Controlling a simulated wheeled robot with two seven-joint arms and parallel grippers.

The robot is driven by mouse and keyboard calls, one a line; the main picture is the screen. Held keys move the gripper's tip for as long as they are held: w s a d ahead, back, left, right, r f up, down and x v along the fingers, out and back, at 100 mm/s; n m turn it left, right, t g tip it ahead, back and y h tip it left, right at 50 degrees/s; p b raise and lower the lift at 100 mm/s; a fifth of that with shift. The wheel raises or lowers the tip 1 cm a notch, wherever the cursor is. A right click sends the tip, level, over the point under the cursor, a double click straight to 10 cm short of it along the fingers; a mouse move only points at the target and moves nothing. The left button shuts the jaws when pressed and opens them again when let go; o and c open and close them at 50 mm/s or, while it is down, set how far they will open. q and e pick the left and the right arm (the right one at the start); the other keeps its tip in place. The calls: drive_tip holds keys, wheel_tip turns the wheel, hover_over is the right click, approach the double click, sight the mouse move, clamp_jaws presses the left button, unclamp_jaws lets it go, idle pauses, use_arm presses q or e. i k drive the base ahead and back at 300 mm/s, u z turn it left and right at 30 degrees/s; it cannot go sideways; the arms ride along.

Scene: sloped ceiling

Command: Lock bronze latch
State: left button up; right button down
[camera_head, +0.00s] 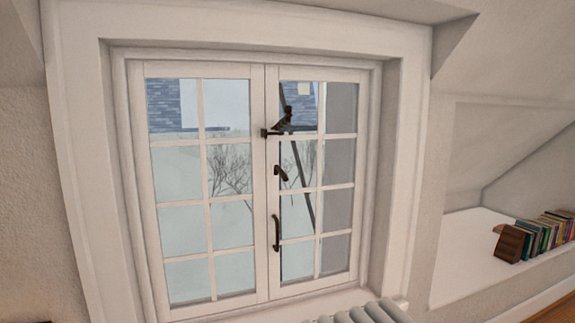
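A closed white double window (266,210) fills the middle of the head view. At the upper part of the centre seam is a dark bronze latch (272,132), with a dark piece rising up and right from it over the right pane. Its exact position, locked or not, is too small to tell. Below it on the right sash is a small dark bronze turn handle (281,174), tilted. Lower down is a vertical dark bronze pull handle (276,233). Neither of my grippers is in view.
A white radiator (362,314) stands below the window at the bottom edge. To the right, a recessed white ledge (462,250) holds a row of books (541,232) with a brown bookend (510,244). A sloped ceiling comes down at upper right. The space before the window looks clear.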

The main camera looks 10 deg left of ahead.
sight(278, 169)
drive_tip(key=u, duration=0.5)
drive_tip(key=i, duration=1.05)
drive_tip(key=u, duration=0.6)
